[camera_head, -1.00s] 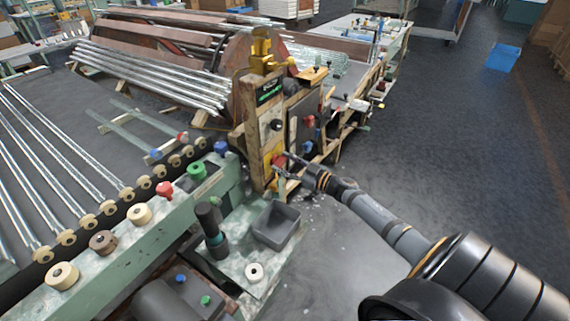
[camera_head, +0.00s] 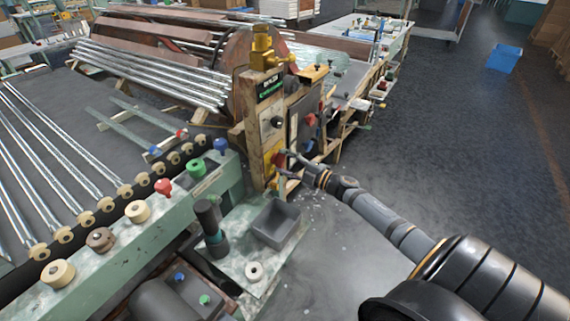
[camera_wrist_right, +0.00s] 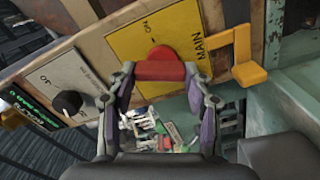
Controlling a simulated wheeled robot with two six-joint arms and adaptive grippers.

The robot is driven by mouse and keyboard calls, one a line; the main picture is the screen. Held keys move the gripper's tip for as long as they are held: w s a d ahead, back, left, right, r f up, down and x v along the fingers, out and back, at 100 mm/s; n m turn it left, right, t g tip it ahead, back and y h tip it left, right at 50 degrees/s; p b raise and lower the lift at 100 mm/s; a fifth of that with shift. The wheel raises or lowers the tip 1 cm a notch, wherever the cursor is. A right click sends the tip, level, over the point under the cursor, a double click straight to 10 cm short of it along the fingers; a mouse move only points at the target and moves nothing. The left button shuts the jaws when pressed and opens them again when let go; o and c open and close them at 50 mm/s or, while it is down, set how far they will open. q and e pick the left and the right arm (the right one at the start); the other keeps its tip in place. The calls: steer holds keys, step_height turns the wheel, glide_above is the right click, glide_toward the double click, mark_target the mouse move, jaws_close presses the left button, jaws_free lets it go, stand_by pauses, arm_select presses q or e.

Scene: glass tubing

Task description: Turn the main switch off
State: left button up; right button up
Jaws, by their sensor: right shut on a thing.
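The main switch is a red handle (camera_wrist_right: 160,66) on a yellow plate (camera_wrist_right: 185,35) marked MAIN and ON in the right wrist view. In the head view the red handle (camera_head: 278,159) shows low on the front of the wooden-framed control panel (camera_head: 256,140). My right gripper (camera_wrist_right: 160,80) has one finger on each side of the red handle and is shut on it. In the head view my right gripper (camera_head: 286,164) reaches the panel from the right. The handle's exact turn angle is hard to tell. My left gripper is not in view.
A black knob (camera_wrist_right: 68,102) on a white plate and a yellow bracket (camera_wrist_right: 247,58) flank the switch. A grey bin (camera_head: 275,224) and a green roller bench (camera_head: 130,240) stand below and left. Open floor (camera_head: 450,150) lies to the right.

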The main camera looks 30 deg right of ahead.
steer(key=shift+f+n+b, duration=0.15)
steer(key=shift+n+b, duration=0.45)
steer(key=shift+n, duration=1.7)
steer(key=o, duration=1.2)
steer(key=shift+c, duration=0.2)
steer(key=shift+s, duration=0.1)
steer(key=v, duration=1.1)
steer(key=shift+s, duration=0.4)
steer(key=shift+d, duration=0.1)
